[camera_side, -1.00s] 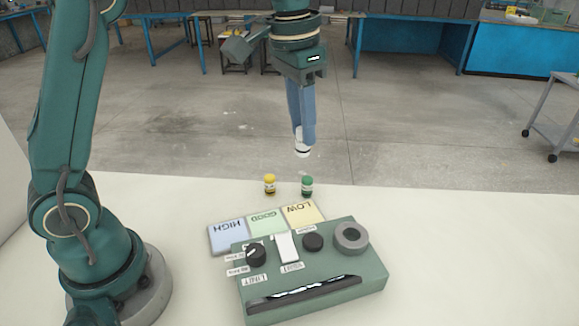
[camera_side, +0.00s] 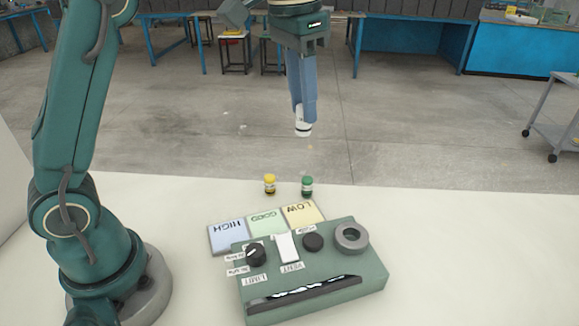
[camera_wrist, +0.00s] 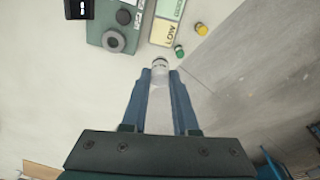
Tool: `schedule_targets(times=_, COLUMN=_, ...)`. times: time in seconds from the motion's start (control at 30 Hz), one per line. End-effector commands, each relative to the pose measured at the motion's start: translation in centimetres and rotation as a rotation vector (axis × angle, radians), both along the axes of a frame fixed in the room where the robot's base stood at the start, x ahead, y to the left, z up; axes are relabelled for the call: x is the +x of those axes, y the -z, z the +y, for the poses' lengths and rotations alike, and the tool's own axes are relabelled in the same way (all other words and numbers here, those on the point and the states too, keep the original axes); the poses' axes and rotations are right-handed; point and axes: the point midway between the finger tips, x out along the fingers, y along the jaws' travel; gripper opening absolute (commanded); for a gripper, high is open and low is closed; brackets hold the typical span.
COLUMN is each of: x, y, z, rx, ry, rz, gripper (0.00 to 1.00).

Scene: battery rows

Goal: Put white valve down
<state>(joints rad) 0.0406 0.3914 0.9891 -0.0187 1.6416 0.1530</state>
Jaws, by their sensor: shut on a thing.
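The white valve (camera_side: 302,128) is a small white cylinder with a dark band near its lower end. It points down from my gripper (camera_side: 304,110), which is shut on it and holds it in the air, well above the white table. In the wrist view, the valve (camera_wrist: 160,66) sticks out between the two blue fingers of my gripper (camera_wrist: 160,80). Its upper part is hidden by the fingers in the side view.
In front lie HIGH (camera_side: 228,237), GOOD (camera_side: 265,222) and LOW (camera_side: 303,212) cards, beside a green device (camera_side: 345,283) with knobs and a grey ring. The table's right is clear.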

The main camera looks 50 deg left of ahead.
Motion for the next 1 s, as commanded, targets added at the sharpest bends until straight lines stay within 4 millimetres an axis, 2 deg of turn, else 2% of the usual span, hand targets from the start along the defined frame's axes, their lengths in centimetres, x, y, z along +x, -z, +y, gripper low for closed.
schedule_targets(times=0.47, x=0.0, y=-0.3, z=0.0, rx=0.001, ry=0.009, rz=0.000, gripper=0.00)
schedule_targets(times=0.6, x=0.4, y=-0.1, z=-0.1, rx=0.009, ry=0.099, rz=-0.018, gripper=0.00)
schedule_targets(times=0.7, x=0.3, y=1.1, z=-0.1, rx=0.014, ry=0.234, rz=-0.012, gripper=0.00)
schedule_targets(times=0.87, x=-0.8, y=3.0, z=2.6, rx=0.020, ry=0.397, rz=-0.004, gripper=0.00)
schedule_targets(times=1.0, x=-2.4, y=4.5, z=5.4, rx=0.019, ry=0.478, rz=-0.002, gripper=0.00)
